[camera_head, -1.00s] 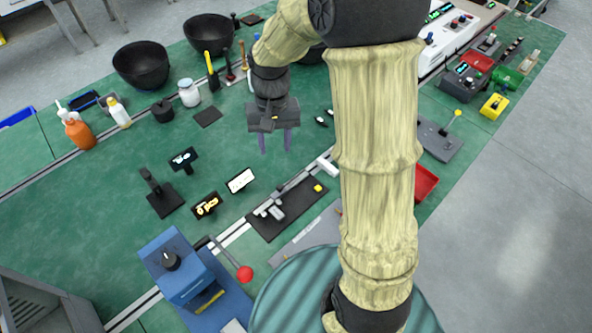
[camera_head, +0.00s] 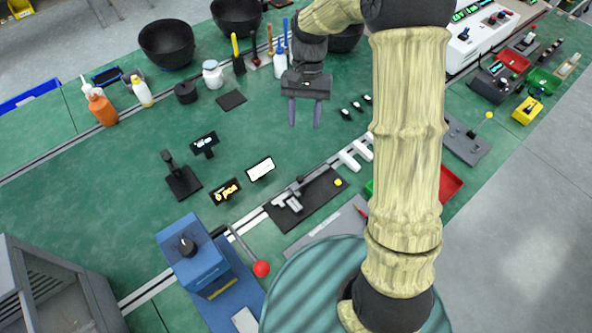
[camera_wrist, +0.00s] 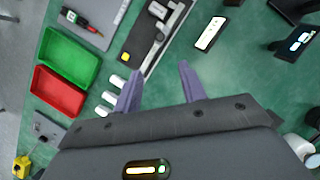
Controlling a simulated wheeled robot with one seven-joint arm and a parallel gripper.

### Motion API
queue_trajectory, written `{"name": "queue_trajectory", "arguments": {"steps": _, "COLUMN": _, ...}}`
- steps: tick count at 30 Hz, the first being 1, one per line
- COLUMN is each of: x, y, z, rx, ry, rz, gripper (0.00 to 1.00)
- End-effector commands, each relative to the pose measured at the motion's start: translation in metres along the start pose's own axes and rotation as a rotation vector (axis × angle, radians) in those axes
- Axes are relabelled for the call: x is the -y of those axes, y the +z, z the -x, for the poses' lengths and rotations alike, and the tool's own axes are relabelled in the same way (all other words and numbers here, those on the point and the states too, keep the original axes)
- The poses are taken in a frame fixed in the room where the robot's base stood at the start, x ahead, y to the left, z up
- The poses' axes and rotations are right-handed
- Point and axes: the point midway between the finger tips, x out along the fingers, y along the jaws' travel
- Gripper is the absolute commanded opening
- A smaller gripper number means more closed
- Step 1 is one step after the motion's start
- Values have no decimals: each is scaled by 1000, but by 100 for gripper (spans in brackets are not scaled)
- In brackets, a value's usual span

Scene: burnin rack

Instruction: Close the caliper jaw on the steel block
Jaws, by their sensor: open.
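The caliper (camera_head: 307,184) lies on a dark mat (camera_head: 318,203) near the front of the green bench. It has a grey beam and pale grey jaw parts. It also shows at the top of the wrist view (camera_wrist: 155,47). Pale metal pieces sit at its jaw end, but I cannot tell the steel block apart from the jaws. My gripper (camera_head: 304,126) is open and empty, with two purple fingers pointing down above the bench, behind the caliper. In the wrist view the fingertips (camera_wrist: 160,68) are apart, below the mat in the picture, touching nothing.
White cylindrical pieces (camera_head: 349,160) stand right of the mat. A blue press (camera_head: 190,255) with a red-knobbed lever (camera_head: 261,269) stands at the front left. Red (camera_wrist: 59,91) and green (camera_wrist: 70,59) bins are beside the mat. Bench beneath my gripper is clear.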

Motion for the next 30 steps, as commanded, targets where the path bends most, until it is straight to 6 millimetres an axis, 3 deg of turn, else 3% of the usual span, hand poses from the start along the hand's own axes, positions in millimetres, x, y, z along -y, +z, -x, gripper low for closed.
{"name": "queue_trajectory", "arguments": {"steps": 24, "x": 2, "y": 3, "z": -140, "rx": 5, "ry": 3, "rz": 7, "gripper": 41}}
{"name": "queue_trajectory", "arguments": {"steps": 30, "x": 2, "y": 2, "z": -161, "rx": 2, "ry": 3, "rz": 6, "gripper": 41}}
